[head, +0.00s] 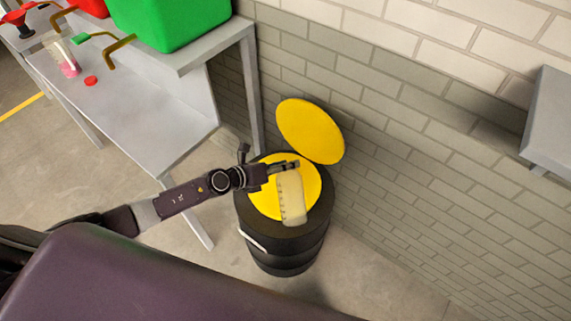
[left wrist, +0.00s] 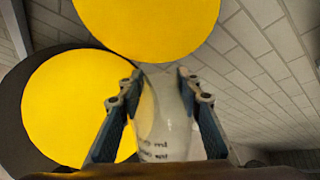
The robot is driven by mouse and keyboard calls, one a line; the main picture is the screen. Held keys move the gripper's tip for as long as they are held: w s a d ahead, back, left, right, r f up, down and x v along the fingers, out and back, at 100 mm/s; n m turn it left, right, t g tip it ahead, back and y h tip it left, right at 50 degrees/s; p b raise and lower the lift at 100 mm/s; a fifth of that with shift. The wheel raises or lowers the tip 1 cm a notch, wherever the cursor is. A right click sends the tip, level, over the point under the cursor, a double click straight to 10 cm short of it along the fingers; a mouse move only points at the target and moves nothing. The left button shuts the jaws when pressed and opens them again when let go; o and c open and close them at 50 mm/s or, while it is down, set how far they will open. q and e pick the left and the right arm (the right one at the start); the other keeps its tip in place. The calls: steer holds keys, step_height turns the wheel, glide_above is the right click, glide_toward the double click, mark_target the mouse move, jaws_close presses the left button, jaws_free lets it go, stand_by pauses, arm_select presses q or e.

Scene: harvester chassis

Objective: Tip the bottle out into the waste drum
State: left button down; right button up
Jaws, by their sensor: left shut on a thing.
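My left gripper (head: 284,168) is shut on a pale, see-through bottle (head: 291,200) with dark marks on its side. In the head view the bottle shows in front of the yellow round top (head: 255,201) of the black waste drum (head: 284,255). The drum's yellow lid (head: 310,131) stands open towards the wall. In the left wrist view the bottle (left wrist: 165,120) sits between both fingers, with the drum's yellow top (left wrist: 70,105) to its left and the lid (left wrist: 150,25) above. I cannot tell the bottle's exact tilt or its contents. My right gripper is not in view.
A grey metal table (head: 150,107) stands at the left, with a green bin (head: 170,22) on its raised shelf. A clear container with pink contents (head: 64,58) and a red cap (head: 91,81) are on it. A brick wall (head: 430,130) closes off the right, with a grey ledge (head: 548,125).

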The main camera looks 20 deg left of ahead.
arm_select(q)
steer(key=shift+s+r+m+t, duration=0.1)
steer(key=shift+r+m+t, duration=0.2)
steer(key=shift+r, duration=0.3)
steer(key=r+m+t+b, duration=0.1)
steer(key=b, duration=0.1)
steer(key=m+t+b, duration=0.1)
steer(key=b, duration=0.1)
steer(key=shift+d+r+t, duration=0.1)
steer(key=shift+r+t, duration=0.25)
steer(key=shift+t, duration=0.05)
steer(key=m+t+b, duration=0.2)
steer(key=m+b, duration=0.1)
steer(key=b, duration=0.5)
steer(key=shift+f, duration=0.1)
steer(key=shift+t+b, duration=0.4)
steer(key=shift+b, duration=0.5)
steer(key=shift+r+m+b, duration=0.25)
steer(key=shift+m+b, duration=0.15)
